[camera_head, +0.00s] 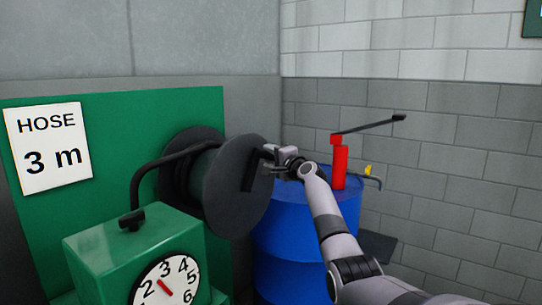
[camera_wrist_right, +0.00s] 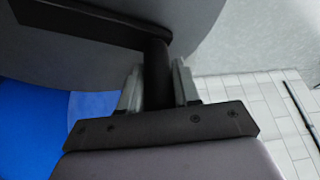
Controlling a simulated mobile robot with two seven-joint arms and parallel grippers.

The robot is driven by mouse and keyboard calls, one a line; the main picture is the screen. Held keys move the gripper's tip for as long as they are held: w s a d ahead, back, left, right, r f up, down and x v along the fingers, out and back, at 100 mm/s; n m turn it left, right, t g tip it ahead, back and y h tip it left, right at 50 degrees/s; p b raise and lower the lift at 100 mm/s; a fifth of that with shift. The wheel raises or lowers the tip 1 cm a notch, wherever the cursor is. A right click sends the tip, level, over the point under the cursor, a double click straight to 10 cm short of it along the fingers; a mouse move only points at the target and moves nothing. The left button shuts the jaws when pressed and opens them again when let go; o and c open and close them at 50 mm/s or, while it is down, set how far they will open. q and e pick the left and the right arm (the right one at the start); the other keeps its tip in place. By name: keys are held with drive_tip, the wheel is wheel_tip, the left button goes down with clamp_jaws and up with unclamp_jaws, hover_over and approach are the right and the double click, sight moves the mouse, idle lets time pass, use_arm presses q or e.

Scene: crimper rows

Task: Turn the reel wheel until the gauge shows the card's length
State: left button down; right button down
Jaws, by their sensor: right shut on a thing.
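The card (camera_head: 48,147) reads "HOSE 3 m" on the green panel at the left of the head view. The gauge (camera_head: 165,284) is a white dial on a green box, cut off at the bottom edge. Its red needle points up and left, between 2 and 3. The reel wheel (camera_head: 232,195) is a dark grey disc; its face also shows in the right wrist view (camera_wrist_right: 110,55). My right gripper (camera_head: 270,160) is shut on the wheel's black crank handle (camera_wrist_right: 156,70), with one finger on each side. My left gripper is not in view.
A blue barrel (camera_head: 290,235) stands behind and right of the wheel, with a red pump (camera_head: 340,165) and its long dark lever on top. A black bent pipe (camera_head: 160,165) runs from the green box (camera_head: 100,262) to the reel. A brick wall (camera_head: 460,180) closes the right side.

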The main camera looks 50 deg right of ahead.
drive_tip(key=c, duration=0.9)
unclamp_jaws()
drive_tip(key=shift+f, duration=0.6)
drive_tip(key=shift+r, duration=0.1)
drive_tip(key=shift+r, duration=0.15)
drive_tip(key=shift+s, duration=0.1)
drive_tip(key=v, duration=0.7)
